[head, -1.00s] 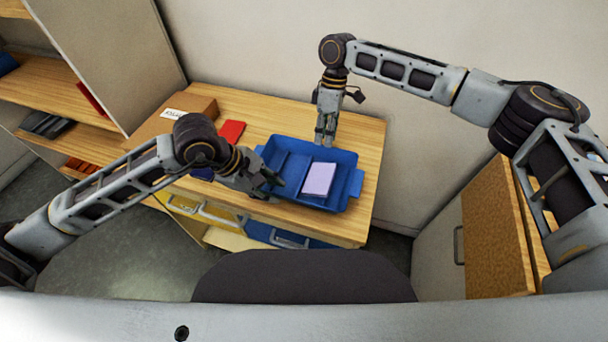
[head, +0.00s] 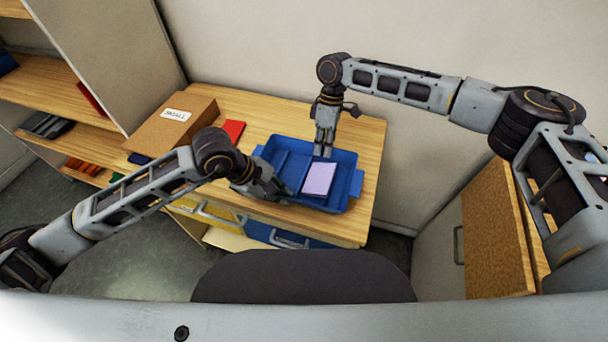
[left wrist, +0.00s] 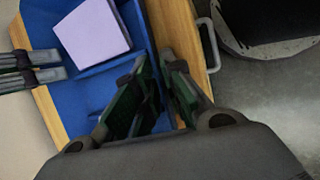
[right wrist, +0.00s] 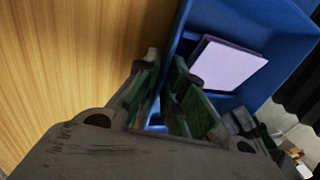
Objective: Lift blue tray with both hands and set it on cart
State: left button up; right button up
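The blue tray (head: 345,160) lies on the wooden table, with a lilac pad (head: 319,179) inside it. My left gripper (head: 275,190) is at the tray's near left side. In the left wrist view its fingers (left wrist: 155,62) are apart, around the tray's near edge. My right gripper (head: 323,152) is at the tray's far wall, pointing down. In the right wrist view its fingers (right wrist: 165,62) are apart, on either side of the tray wall (right wrist: 176,40). Neither gripper is clearly closed on the wall. I cannot pick out a cart.
The wooden table top (head: 366,132) is bare right of the tray. A labelled cardboard box (head: 172,128) and a red item (head: 233,130) lie left of it. Drawers with handles (head: 290,240) are below. Shelves (head: 50,85) stand at left, a wooden-topped cabinet (head: 490,235) at right.

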pick_arm(q)
grip_shut()
pick_arm(e)
grip_shut()
pick_arm(q)
jog(key=shift+r, duration=0.25)
pick_arm(e)
jog(key=shift+r, duration=0.2)
